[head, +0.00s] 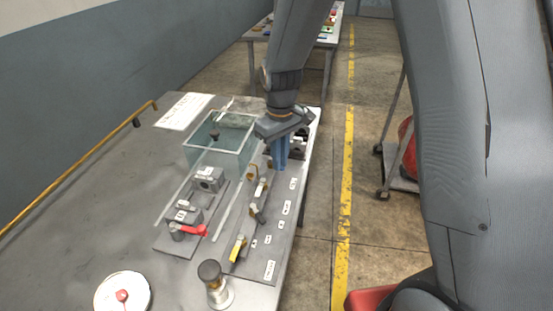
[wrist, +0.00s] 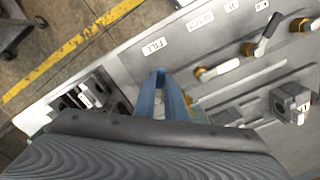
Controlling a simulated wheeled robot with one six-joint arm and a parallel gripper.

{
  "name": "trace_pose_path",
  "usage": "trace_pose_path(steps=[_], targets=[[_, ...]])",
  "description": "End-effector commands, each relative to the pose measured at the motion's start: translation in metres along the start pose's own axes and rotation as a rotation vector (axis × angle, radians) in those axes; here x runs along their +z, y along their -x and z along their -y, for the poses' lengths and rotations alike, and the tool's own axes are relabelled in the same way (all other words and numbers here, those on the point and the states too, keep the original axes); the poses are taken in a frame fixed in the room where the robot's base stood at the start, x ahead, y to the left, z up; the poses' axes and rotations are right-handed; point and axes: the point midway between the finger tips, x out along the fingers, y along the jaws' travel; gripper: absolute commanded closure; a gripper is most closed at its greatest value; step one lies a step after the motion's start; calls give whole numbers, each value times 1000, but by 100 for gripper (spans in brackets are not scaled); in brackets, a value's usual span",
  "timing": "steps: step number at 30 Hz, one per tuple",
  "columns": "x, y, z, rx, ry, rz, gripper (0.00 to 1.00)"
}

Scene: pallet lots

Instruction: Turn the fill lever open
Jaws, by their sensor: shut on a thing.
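My gripper (head: 279,167) points down at the far end of the grey labelled panel (head: 262,225), beside the glass tank. In the wrist view its blue fingers (wrist: 163,78) are close together just below the FILL label (wrist: 154,46). They are shut on the fill lever, which is mostly hidden by the fingers, so its angle cannot be told. A neighbouring lever with a white handle and brass fitting (wrist: 217,70) lies to the right of the fingers.
The glass tank (head: 188,156) stands left of my gripper. The floor aisle (head: 325,215) lies right of the bench.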

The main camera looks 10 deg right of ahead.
Motion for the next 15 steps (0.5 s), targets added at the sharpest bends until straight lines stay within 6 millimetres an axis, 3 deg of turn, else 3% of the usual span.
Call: trace_pose_path(steps=[15], targets=[[-7, 2, -18, 4, 451, -6, 100]])
